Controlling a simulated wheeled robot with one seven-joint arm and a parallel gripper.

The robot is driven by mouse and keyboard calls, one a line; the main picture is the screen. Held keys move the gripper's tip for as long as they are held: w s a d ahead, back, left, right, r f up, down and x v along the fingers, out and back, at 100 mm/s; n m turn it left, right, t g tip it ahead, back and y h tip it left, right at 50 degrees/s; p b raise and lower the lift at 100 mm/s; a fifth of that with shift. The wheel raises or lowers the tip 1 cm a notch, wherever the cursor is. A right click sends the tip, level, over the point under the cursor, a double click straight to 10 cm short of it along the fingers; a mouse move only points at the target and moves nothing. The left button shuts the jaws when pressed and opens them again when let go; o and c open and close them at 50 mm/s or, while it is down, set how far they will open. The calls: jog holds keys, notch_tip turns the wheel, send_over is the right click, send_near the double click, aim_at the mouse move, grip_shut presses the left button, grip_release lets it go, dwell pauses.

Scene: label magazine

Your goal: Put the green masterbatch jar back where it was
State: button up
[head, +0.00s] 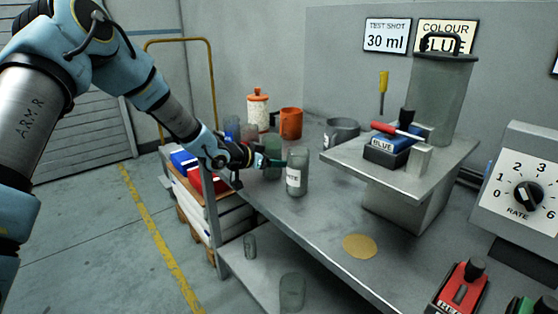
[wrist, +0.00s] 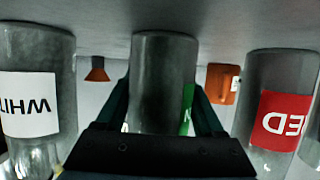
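The green masterbatch jar (wrist: 163,75) is a clear glass jar with a green label, its edge showing at the jar's right side in the wrist view. My gripper (head: 268,161) reaches in from the left. Its fingers (wrist: 162,88) lie close against both sides of the green jar, with no clear gap. The jar looks upright, between the WHITE jar (wrist: 35,105) and the RED jar (wrist: 280,90). Whether its base touches the bench is hard to tell.
The white-labelled jar (head: 297,180) stands close to my gripper in the head view. An orange mug (head: 291,123), an orange-lidded canister (head: 257,110) and a grey pot (head: 343,131) stand behind. A tan disc (head: 359,246) lies on the bench (head: 310,222); a hopper machine (head: 440,95) stands right.

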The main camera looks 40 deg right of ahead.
jog(key=o, duration=0.4)
jog(key=shift+r, duration=0.1)
jog(key=v, duration=1.2)
jog(key=shift+b, duration=0.35)
jog(key=shift+a, duration=0.1)
